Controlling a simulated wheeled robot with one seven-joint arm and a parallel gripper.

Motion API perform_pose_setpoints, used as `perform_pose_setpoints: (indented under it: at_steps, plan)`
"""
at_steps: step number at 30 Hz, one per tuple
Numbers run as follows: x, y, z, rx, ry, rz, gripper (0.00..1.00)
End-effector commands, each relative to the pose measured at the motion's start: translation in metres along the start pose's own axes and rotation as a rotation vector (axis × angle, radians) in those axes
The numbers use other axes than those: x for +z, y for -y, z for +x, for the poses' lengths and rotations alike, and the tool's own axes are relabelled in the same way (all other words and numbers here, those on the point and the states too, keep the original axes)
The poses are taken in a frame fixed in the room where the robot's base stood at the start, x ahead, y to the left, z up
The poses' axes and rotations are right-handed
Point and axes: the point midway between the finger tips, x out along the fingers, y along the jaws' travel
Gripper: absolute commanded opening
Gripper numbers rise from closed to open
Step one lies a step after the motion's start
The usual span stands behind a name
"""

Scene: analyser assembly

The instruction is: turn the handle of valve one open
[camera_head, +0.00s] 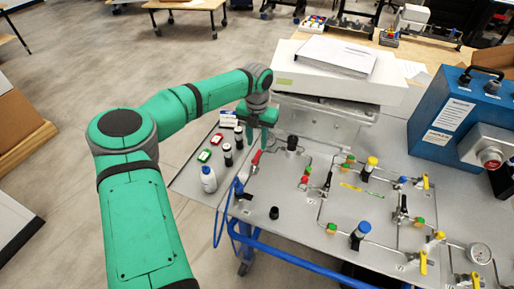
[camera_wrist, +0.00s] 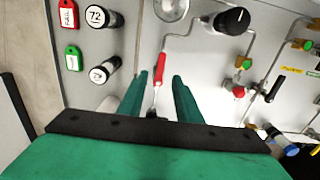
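A red valve handle (camera_head: 256,158) stands at the left end of the steel panel, near my gripper. It also shows in the wrist view (camera_wrist: 160,63), in line with the gap between my fingers. I cannot read a label that marks it as valve one. My gripper (camera_head: 264,139) is above and just beyond the handle, pointing down. In the wrist view my two green fingers (camera_wrist: 160,77) are apart with nothing clasped between them. The handle's red grip lies at about the fingertips; I cannot tell whether they touch it.
A black knob (camera_head: 292,143) stands right of the handle. Black-capped cylinders (camera_head: 227,154), red and green tags and a white bottle (camera_head: 208,180) are to the left. Pipes with yellow-handled valves (camera_head: 423,262) cover the panel's right. A blue box (camera_head: 462,115) stands at the right.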

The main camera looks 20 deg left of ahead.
Motion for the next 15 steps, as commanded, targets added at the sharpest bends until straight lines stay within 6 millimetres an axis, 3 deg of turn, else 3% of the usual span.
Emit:
perform_pose_setpoints:
  at_steps: [6, 15]
  plan:
    - [0.000, -0.001, -0.037, 0.002, 0.001, 0.000, 0.31]
    - [0.000, 0.000, -0.054, 0.000, 0.001, 0.000, 0.31]
